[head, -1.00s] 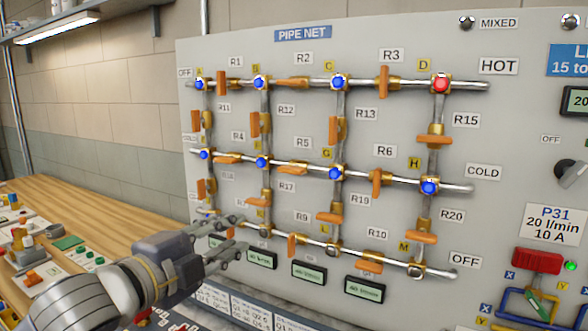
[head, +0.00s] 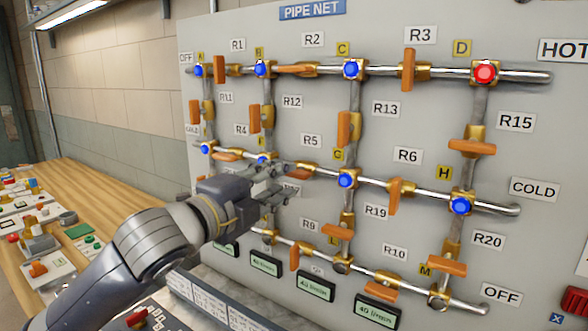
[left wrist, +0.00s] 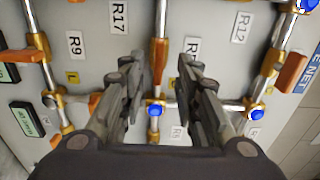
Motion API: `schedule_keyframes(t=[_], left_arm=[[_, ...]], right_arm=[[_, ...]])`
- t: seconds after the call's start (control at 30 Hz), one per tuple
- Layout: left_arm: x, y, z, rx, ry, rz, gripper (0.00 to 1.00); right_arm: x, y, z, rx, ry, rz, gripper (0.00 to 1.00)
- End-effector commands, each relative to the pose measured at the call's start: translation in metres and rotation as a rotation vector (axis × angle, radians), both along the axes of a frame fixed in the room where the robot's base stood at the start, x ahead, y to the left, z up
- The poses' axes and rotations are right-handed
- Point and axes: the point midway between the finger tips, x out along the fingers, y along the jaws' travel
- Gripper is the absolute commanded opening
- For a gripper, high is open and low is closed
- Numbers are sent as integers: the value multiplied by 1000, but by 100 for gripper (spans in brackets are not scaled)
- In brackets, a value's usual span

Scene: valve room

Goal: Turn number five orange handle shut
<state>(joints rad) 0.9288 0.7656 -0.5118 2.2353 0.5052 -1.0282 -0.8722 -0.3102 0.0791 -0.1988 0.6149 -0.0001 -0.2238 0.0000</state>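The orange handle (head: 305,167) below the R5 label (head: 311,140) lies roughly along its pipe, between two junctions with blue knobs. My left gripper (head: 277,182) is open and empty, in front of the panel just left of this handle in the head view. In the left wrist view the gripper (left wrist: 161,58) has its two fingers apart, with the R5 pipe and its orange handle (left wrist: 158,50) showing between the tips. I cannot tell how far the fingertips are from the handle; no contact shows. My right gripper is not in view.
Other orange handles sit close by, such as R6's (head: 394,195) and R2's (head: 298,69). Small displays (head: 315,288) line the panel's lower edge. A wooden bench (head: 110,200) with parts stands at the left. The space before the panel's right side is clear.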

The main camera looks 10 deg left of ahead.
Motion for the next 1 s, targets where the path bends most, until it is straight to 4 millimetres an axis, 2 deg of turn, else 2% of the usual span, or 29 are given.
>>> schedule_keyframes(t=[0.13, 0.3, 0.47, 0.7, 0.83, 1.0], left_arm=[[25, -11, 2, -2, 2, -2, 30], [42, -17, 1, -1, 0, 0, 30], [48, -20, 1, 0, -1, -1, 30], [48, -20, 0, 1, 0, 0, 30], [48, -20, 0, 0, 0, 0, 1], [48, -20, 0, 0, 0, 0, 0]], right_arm=[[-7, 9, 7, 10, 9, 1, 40], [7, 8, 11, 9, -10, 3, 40], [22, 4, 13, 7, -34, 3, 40], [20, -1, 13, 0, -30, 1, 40], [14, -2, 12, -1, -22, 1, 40], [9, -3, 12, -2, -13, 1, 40]])
